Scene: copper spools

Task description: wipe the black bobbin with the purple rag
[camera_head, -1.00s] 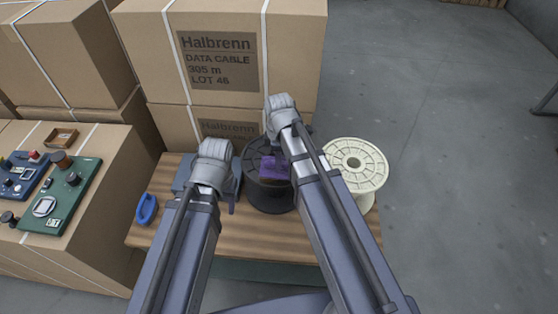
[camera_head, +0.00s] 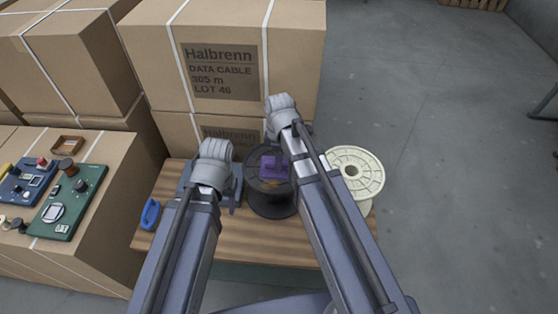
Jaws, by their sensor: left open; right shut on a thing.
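The black bobbin (camera_head: 264,203) stands upright on the slatted wooden table, partly hidden behind my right arm. The purple rag (camera_head: 273,171) lies bunched on its top face, and a small copper-brown patch shows in front of it. My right gripper (camera_head: 283,162) is over the bobbin's top, shut on the rag, with its fingers mostly hidden by my own wrist and arm. My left gripper (camera_head: 232,207) is open and empty, low over the table just left of the bobbin; my wrist hides part of it.
A cream spool (camera_head: 358,174) stands right of the bobbin. A blue ring-shaped handle (camera_head: 150,214) lies at the table's (camera_head: 165,238) left. Cardboard boxes (camera_head: 222,60) rise behind. Another box at left carries a green panel (camera_head: 67,203) and a blue panel (camera_head: 27,182). Open floor lies right.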

